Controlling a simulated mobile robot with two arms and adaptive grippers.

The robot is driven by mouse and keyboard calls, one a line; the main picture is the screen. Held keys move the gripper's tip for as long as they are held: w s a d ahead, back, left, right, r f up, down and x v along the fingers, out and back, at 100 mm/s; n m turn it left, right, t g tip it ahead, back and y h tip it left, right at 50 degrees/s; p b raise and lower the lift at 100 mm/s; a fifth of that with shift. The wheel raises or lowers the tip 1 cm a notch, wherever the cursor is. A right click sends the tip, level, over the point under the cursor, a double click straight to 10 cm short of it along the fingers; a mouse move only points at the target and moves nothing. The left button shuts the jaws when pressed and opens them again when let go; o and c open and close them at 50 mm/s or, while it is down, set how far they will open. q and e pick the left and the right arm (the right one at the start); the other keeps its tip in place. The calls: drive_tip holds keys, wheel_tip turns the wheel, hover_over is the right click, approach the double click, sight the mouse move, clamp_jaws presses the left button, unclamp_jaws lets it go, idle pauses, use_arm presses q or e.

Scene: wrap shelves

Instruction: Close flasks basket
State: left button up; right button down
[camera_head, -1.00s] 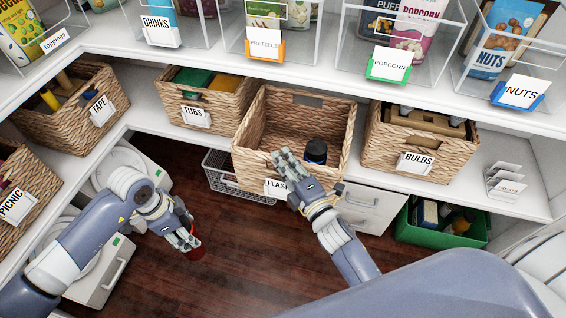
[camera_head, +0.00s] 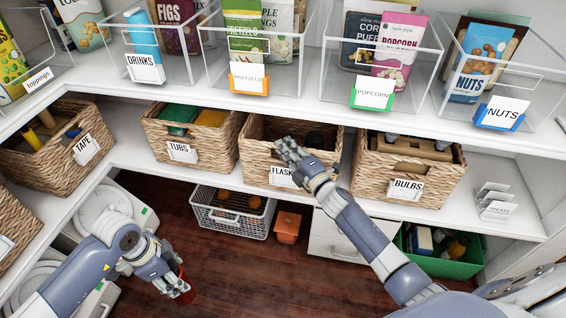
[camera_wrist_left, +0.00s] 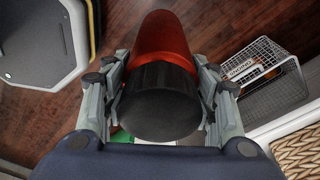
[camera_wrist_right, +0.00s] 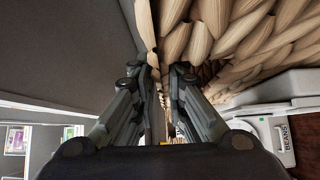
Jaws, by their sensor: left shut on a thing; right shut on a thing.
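The wicker flasks basket (camera_head: 252,160), with its white label partly hidden by my right arm, stands on the lower shelf between the tubs and bulbs baskets. Its front is about level with theirs. My right gripper (camera_head: 285,150) is shut on the basket's front rim; in the right wrist view the weave (camera_wrist_right: 205,40) fills the area at the fingertips. My left gripper (camera_head: 176,282) hangs low at the left, shut on a red flask with a black cap (camera_wrist_left: 160,95). The red body (camera_wrist_left: 165,42) points away from the wrist.
The tubs basket (camera_head: 158,142) and bulbs basket (camera_head: 370,185) flank the flasks basket closely. The upper shelf (camera_head: 290,108) with clear bins overhangs it. Below are a wire basket (camera_head: 235,225), an orange container (camera_head: 287,228) and a green crate (camera_head: 465,270). The wooden floor is open in the middle.

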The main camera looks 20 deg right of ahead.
drive_tip(key=w+d, duration=0.2)
drive_tip(key=shift+w+b, duration=0.3)
drive_tip(key=shift+b, duration=0.1)
drive_tip(key=shift+d+r, duration=0.1)
drive_tip(key=shift+r, duration=0.05)
drive_tip(key=c, duration=1.7)
unclamp_jaws()
drive_tip(key=shift+w, duration=0.1)
drive_tip(key=shift+o, duration=0.5)
drive_tip(key=shift+w+f, duration=0.1)
drive_tip(key=shift+f, duration=0.1)
drive_tip(key=s+d, duration=0.2)
drive_tip(key=s, duration=1)
drive_tip(key=shift+w+d, duration=0.1)
